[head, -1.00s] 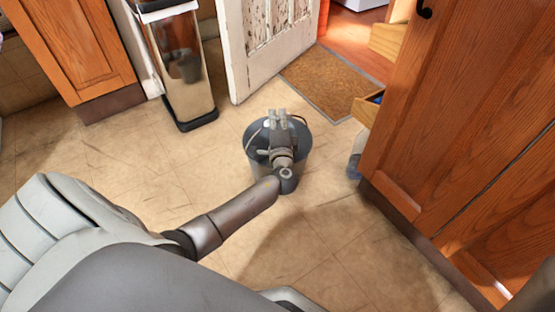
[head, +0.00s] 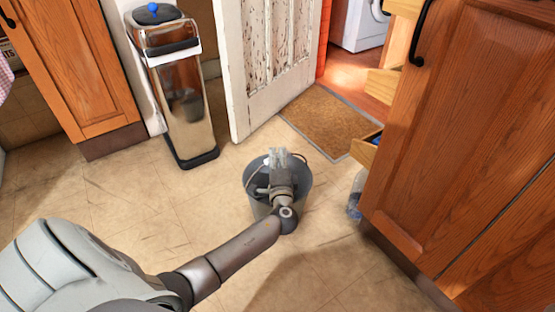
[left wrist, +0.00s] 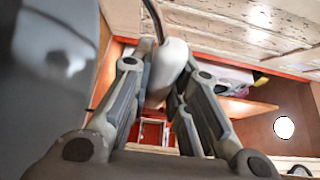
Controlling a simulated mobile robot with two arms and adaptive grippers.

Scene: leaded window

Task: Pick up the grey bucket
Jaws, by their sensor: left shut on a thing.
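The grey bucket (head: 303,190) is upright near the middle of the head view, on or close above the tiled floor. Whether its base touches the floor is hidden by my arm. My left gripper (head: 277,157) is over the bucket's opening, with the arm coming across its near rim. In the left wrist view, the fingers (left wrist: 160,85) are shut on the pale grip of the bucket handle (left wrist: 170,62), whose dark wire runs upward. The bucket's grey side (left wrist: 45,100) fills the left of that view. My right gripper is not in view.
A shiny bin (head: 183,100) stands behind left, beside a worn white door (head: 268,65). A brown mat (head: 325,118) lies in the doorway. A wooden cabinet (head: 460,130) is close on the right, with a clear bottle (head: 356,195) beside it. Floor left of the bucket is clear.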

